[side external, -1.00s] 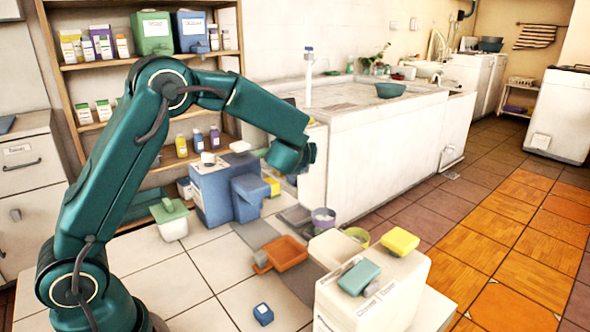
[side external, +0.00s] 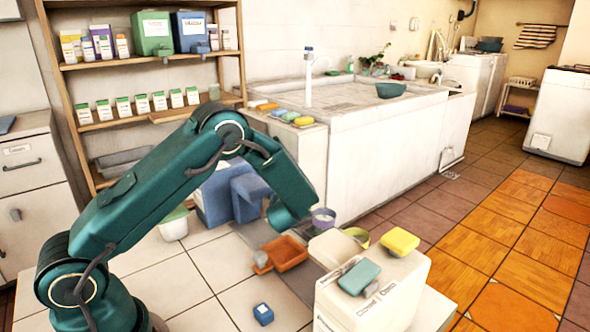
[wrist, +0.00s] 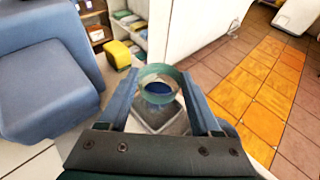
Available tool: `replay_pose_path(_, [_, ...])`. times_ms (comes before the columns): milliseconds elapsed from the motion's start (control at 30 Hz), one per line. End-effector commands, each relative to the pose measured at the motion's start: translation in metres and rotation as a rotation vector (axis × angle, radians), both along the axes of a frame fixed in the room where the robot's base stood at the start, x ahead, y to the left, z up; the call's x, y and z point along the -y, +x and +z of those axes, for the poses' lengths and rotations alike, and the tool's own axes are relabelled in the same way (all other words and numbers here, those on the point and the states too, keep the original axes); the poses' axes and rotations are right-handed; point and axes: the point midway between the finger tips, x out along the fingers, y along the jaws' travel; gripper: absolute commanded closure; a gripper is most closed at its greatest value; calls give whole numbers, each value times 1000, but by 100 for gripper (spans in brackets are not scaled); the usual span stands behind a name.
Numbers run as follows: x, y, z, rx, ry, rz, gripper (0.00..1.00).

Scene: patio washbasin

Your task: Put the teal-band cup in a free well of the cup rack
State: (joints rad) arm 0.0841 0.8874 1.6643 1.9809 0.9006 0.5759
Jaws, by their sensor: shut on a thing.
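My gripper (wrist: 160,78) is shut on the teal-band cup (wrist: 158,70) in the wrist view, a finger on each side. The cup's round teal rim faces the camera, and its inside looks dark blue. A grey square piece (wrist: 168,118) lies beneath the cup; it may be the cup rack, but I cannot make out its wells. In the side view my arm's end hides the held cup and most of what is under it.
A blue block-shaped unit (wrist: 45,80) stands close on the left. An orange tray (side external: 286,253), a small blue box (side external: 263,314) and a white box (side external: 372,300) with a teal sponge (side external: 359,277) and a yellow sponge (side external: 400,241) are nearer the camera. Tiles around the small box are clear.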

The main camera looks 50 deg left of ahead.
Motion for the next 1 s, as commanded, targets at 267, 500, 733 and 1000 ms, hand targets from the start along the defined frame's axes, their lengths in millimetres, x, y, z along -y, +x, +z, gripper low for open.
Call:
replay_pose_path(267, [0, 0, -3, -1, 1, 0, 100])
replay_pose_path(500, [0, 0, -10, 0, 1, 0, 100])
replay_pose_path(733, [0, 0, -11, 1, 1, 0, 23])
replay_pose_path(1000, [0, 0, -11, 1, 1, 0, 23])
